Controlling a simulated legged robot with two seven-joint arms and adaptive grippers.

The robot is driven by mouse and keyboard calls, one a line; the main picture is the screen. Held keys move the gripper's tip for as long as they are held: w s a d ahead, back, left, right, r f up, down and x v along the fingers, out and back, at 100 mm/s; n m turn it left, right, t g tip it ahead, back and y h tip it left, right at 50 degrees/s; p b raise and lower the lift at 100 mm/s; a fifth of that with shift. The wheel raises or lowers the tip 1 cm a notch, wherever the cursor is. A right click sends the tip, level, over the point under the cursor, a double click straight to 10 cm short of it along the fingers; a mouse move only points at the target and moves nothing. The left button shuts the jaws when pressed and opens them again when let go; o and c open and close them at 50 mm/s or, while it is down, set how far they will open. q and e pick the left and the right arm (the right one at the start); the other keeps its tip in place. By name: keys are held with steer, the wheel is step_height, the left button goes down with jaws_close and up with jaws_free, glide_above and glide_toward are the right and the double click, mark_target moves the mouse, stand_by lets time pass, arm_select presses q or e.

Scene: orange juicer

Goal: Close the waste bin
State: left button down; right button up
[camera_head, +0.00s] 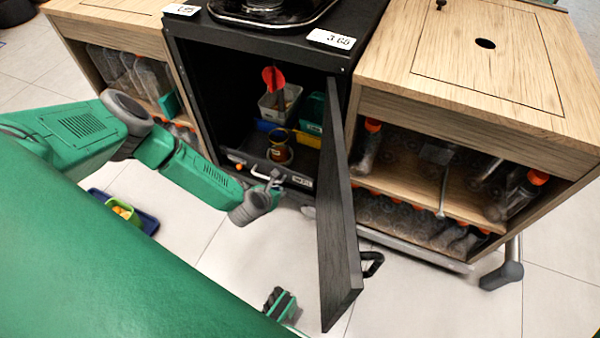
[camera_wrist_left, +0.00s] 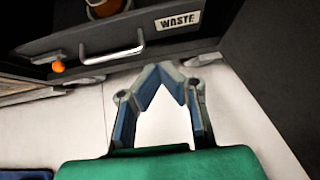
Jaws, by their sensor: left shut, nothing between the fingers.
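The waste bin is the black drawer low in the black cabinet, with its front (camera_wrist_left: 60,50) facing me in the left wrist view. That front carries a white WASTE label (camera_wrist_left: 179,20) and a metal bar handle (camera_wrist_left: 112,47). In the head view the label (camera_head: 301,181) shows at the cabinet's bottom. How far the drawer stands out is hard to tell. My left gripper (camera_head: 275,178) is at the drawer front. In the wrist view its fingertips (camera_wrist_left: 165,68) meet in a point just below the front, right of the handle, holding nothing.
The black cabinet door (camera_head: 335,210) stands open to the right of my left gripper. Inside are small containers (camera_head: 280,103) and a jar (camera_head: 280,150). Wooden cabinets (camera_head: 470,80) flank it.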

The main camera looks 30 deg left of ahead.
mark_target(294, 175)
arm_select(q)
steer(key=b+x, duration=0.1)
steer(key=x, duration=0.2)
steer(key=w+r+b+x, duration=0.1)
steer(key=b+x, duration=0.1)
steer(key=x, duration=0.2)
steer(key=b+x, duration=0.1)
steer(key=x, duration=0.2)
steer(key=shift+w+b, duration=0.35)
steer(key=shift+w+a, duration=0.1)
steer(key=shift+w, duration=0.3)
steer(key=shift+w+r, duration=0.1)
arm_select(e)
step_height(294, 175, down, 6)
steer(key=shift+d+r, duration=0.1)
steer(key=shift+r, duration=0.1)
